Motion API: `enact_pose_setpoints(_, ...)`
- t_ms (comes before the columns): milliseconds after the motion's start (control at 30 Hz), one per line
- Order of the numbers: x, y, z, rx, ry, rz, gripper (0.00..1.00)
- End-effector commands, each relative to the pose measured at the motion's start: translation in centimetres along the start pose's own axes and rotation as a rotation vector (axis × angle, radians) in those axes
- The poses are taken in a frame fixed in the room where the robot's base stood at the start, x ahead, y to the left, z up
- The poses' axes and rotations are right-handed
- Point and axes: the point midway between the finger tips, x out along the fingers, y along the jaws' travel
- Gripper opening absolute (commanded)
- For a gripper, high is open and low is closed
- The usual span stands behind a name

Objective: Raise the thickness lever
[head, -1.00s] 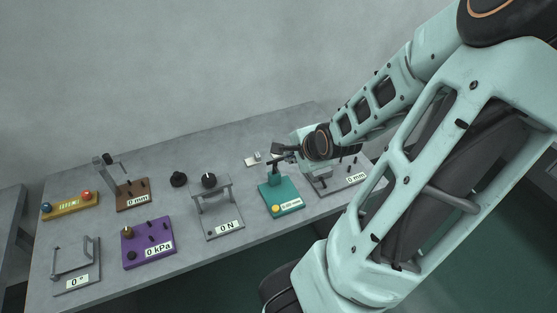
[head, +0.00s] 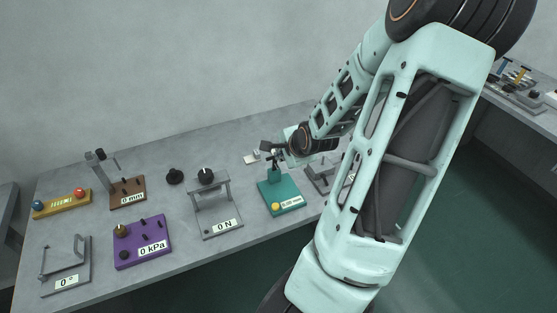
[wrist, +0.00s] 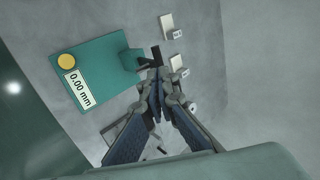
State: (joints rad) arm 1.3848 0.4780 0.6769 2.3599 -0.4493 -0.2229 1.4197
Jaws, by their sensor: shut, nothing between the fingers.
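The teal thickness gauge (head: 282,197) stands on the table, with a yellow button (head: 276,206) and a small display at its front. In the wrist view the gauge (wrist: 105,60) is at the upper left and its display (wrist: 77,88) reads 0.00 mm. A short black lever (wrist: 155,56) sticks out at the right end of the gauge's raised part. My gripper (wrist: 154,74) is shut and empty, its fingertips just below the lever in the picture. I cannot tell whether they touch it. In the head view my gripper (head: 272,150) is above the gauge's back end.
A grey stand marked 0 N (head: 212,208) is left of the gauge. A grey device (head: 318,180) stands close on its right, partly behind my arm. Small pale blocks (wrist: 167,26) lie behind the gauge. Purple (head: 142,243), brown and yellow devices fill the table's left.

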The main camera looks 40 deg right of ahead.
Motion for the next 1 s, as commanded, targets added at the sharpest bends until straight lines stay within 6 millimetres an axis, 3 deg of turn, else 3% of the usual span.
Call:
enact_pose_setpoints(233, 2.0, 0.0, 0.0, -0.001, -0.001, 0.000, 0.00)
enact_pose_setpoints(700, 2.3, -0.1, 0.0, 0.000, 0.000, 0.000, 0.00)
enact_pose_setpoints(1000, 3.6, -1.4, 0.0, 0.000, -0.001, 0.001, 0.00)
